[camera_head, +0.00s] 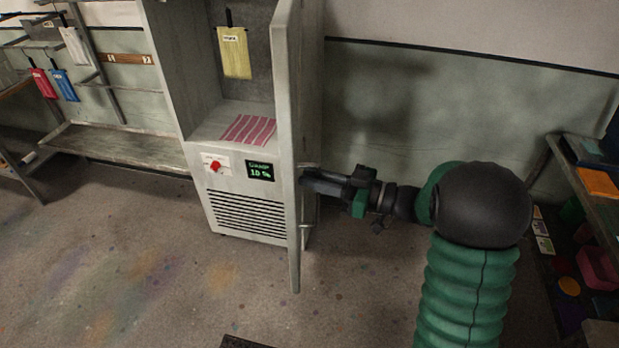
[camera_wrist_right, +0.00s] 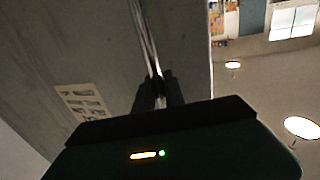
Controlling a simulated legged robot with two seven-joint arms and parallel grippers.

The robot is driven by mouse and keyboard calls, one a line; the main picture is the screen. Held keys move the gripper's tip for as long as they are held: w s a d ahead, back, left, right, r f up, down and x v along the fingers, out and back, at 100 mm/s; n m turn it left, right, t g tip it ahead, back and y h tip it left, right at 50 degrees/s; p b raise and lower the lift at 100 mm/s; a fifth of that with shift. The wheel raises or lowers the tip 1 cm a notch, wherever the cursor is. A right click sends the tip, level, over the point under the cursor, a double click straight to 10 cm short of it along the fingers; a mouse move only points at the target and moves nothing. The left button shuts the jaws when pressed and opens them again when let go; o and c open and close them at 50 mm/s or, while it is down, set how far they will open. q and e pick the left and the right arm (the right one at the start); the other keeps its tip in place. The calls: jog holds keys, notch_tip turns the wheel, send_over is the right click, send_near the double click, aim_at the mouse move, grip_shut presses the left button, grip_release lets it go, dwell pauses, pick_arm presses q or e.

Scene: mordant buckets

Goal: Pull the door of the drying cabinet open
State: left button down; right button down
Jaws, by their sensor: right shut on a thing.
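The drying cabinet (camera_head: 196,85) stands at the back, its inside showing a hanging yellow cloth (camera_head: 234,52) and a red-striped cloth (camera_head: 249,129) on its floor. Its door (camera_head: 291,120) stands open, swung out toward me and seen almost edge-on. My right gripper (camera_head: 306,180) comes from the right to the door's outer face. In the right wrist view the door's long metal handle bar (camera_wrist_right: 145,38) runs between the fingers of the right gripper (camera_wrist_right: 158,88), which are shut on it. The fingertips are partly hidden in the head view. My left gripper is out of view.
A red knob (camera_head: 215,167) and a green-lit display (camera_head: 261,171) sit on the cabinet front above a vent. A rack with a bench (camera_head: 130,146) stands left. Shelving (camera_head: 585,170) stands at the right edge. The floor before the cabinet is clear.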

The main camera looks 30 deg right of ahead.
jog(key=shift+d+r, duration=0.1)
jog(key=c, duration=1.8)
grip_release()
jog(key=shift+c, duration=0.2)
jog(key=o, duration=0.4)
jog(key=shift+s, duration=0.15)
jog(key=shift+o, duration=0.2)
jog(key=b+v, duration=0.3)
jog(key=v, duration=1.3)
jog(key=shift+s+d, duration=0.3)
